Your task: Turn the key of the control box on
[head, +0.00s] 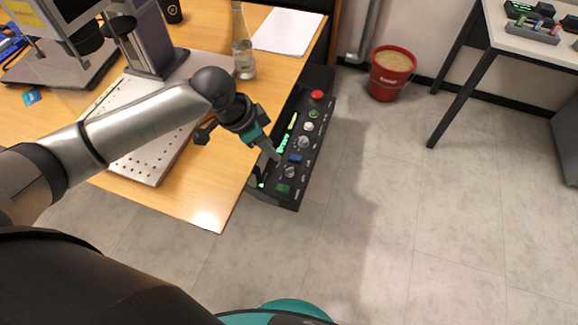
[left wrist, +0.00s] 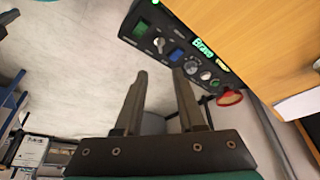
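The black control box (head: 286,200) hangs at the right edge of the wooden desk, its panel facing up. On it sit a green switch (head: 283,188), a silver round piece (head: 289,172), a blue switch (head: 295,158), another silver round piece (head: 302,142), a pale knob (head: 308,126) and a red button (head: 317,95). I cannot tell which piece is the key. My left gripper (head: 272,154) is over the panel's left side near the blue switch. The left wrist view shows its fingers (left wrist: 161,74) apart and empty, with the panel (left wrist: 168,52) beyond them. My right gripper is not in view.
The desk (head: 215,205) holds a perforated metal plate (head: 150,165), a machine stand, a glass bottle (head: 243,55) and paper (head: 288,30). A red bucket (head: 390,75) stands on the floor. Floor right of the box is clear up to another table (head: 530,45).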

